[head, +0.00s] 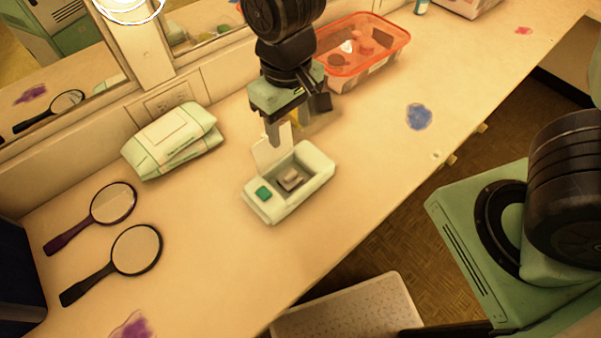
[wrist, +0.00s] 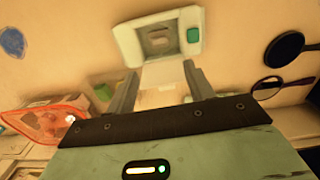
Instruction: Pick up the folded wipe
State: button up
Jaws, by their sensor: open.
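A small pale grey folded piece (head: 291,180), which looks like the folded wipe, lies inside an open pale box (head: 309,190) with a green button. In the wrist view the wipe (wrist: 159,42) sits in the box's recess, and the box (wrist: 124,38) is just beyond my fingertips. The raised lid (head: 268,150) stands at the box's back side; my fingers partly cover it. My gripper (head: 283,138) is open and empty, pointing down, above and behind the box. It also shows in the wrist view (wrist: 161,70), its fingers apart and short of the wipe.
Two stacked soft packs (head: 172,138) lie left of the box. Two hand mirrors (head: 113,203) (head: 137,249) lie at the left. An orange bin (head: 378,60) stands behind my gripper on the right. The counter is clear around the box; its front edge is to the right.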

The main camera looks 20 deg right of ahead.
send_over(291, 176)
notch_tip(291, 176, down, 12)
jog(key=shift+d+p, duration=0.15)
jog(key=shift+p, duration=0.2)
jog(key=shift+f+p, duration=0.65)
jog(key=shift+f, duration=2.2)
jog(key=c, duration=0.6)
